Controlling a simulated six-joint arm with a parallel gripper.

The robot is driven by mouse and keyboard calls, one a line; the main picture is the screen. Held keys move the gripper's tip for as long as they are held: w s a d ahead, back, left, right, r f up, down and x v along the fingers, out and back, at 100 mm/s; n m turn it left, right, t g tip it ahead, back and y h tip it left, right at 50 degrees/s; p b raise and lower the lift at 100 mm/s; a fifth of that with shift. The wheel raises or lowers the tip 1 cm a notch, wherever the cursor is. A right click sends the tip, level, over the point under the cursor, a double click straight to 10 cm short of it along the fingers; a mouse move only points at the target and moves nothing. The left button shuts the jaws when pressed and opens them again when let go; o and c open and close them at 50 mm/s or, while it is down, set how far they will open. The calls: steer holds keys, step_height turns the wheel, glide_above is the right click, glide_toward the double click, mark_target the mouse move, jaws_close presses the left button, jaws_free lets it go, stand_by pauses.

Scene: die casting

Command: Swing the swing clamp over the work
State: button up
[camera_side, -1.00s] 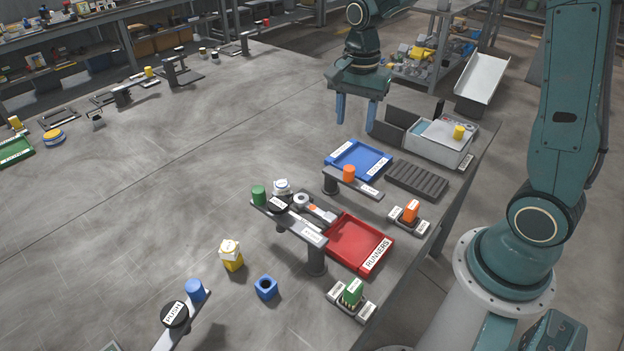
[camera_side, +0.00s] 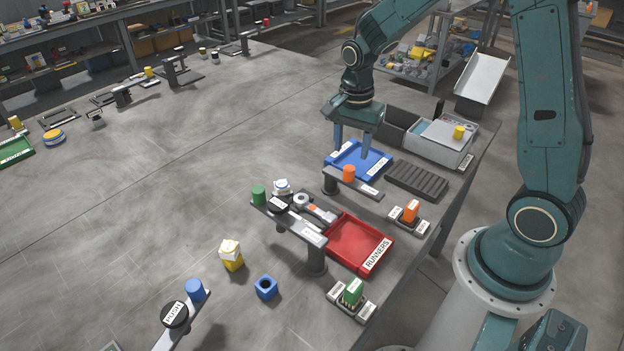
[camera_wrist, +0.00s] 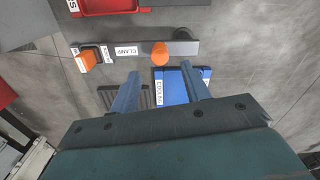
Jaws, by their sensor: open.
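The swing clamp (camera_side: 370,190) is a flat grey bar labelled CLAMP, with an upright orange knob (camera_side: 349,173) and a dark post at its left end. In the side view the bar points to the lower right, between the blue tray and the red tray. In the wrist view the bar (camera_wrist: 125,50) lies across the upper part, with the orange knob (camera_wrist: 160,54) just beyond and between my fingertips. My gripper (camera_side: 351,153) is open and empty, fingers down, above the blue tray area behind the knob; it also shows in the wrist view (camera_wrist: 160,71).
A blue COOLING tray (camera_side: 340,160) lies behind the clamp, with a dark ribbed rack (camera_side: 416,180) to its right. A red RUNNERS tray (camera_side: 384,258) and another bar with a green knob (camera_side: 259,195) stand in front. An orange switch (camera_side: 411,211) sits near the bar's free end.

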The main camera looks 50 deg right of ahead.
mark_target(349, 168)
steer(key=shift+f, duration=3.5)
jaws_close()
